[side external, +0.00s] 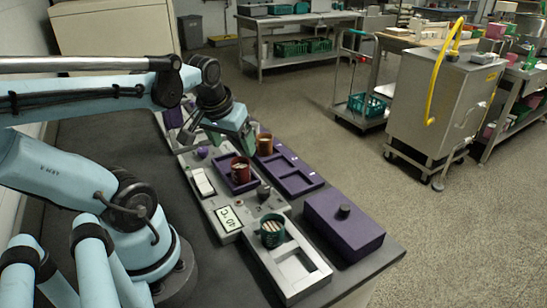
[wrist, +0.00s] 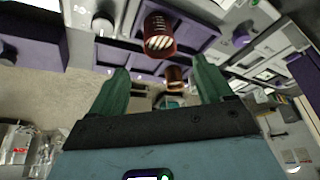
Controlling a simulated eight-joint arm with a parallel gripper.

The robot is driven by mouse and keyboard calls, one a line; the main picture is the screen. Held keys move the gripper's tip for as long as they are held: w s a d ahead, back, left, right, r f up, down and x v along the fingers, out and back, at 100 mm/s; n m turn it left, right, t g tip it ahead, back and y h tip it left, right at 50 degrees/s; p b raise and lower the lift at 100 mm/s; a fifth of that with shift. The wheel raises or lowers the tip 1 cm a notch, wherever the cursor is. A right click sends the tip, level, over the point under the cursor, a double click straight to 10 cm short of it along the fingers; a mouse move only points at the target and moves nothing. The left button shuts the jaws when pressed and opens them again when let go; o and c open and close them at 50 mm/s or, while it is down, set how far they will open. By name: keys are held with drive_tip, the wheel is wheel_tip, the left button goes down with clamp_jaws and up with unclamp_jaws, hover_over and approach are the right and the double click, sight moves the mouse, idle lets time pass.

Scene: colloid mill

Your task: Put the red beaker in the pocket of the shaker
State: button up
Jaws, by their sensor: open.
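The red beaker (side external: 240,169) stands upright in the purple square pocket (side external: 227,184) on the grey unit with switches, which looks like the shaker (side external: 219,201). In the wrist view the red beaker (wrist: 159,36) sits within the purple frame, with pale contents showing. My gripper (side external: 246,138) is open above and behind it, its green fingers apart. In the wrist view the open fingers (wrist: 160,66) show nothing held between them, and the red beaker is beyond the tips, clear of them.
An orange-brown beaker (side external: 264,145) stands close by at the far end of the purple tray (side external: 298,184), whose nearer compartments look empty. A green beaker (side external: 272,232) stands in a grey tray (side external: 300,291) in front. A purple box with a black knob (side external: 345,232) is at the right.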

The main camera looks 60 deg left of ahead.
drive_tip(key=w+d+m+t+h, duration=0.1)
drive_tip(key=w+d+m, duration=0.2)
drive_tip(key=d, duration=0.3)
drive_tip(key=w+d+m+t+h, duration=0.1)
drive_tip(key=w+d+m+t, duration=0.1)
drive_tip(key=d+m, duration=0.2)
drive_tip(key=d, duration=0.3)
drive_tip(key=shift+w+d+r+t+h, duration=0.25)
drive_tip(key=shift+w+d+t+h, duration=0.05)
drive_tip(key=shift+w+h, duration=0.1)
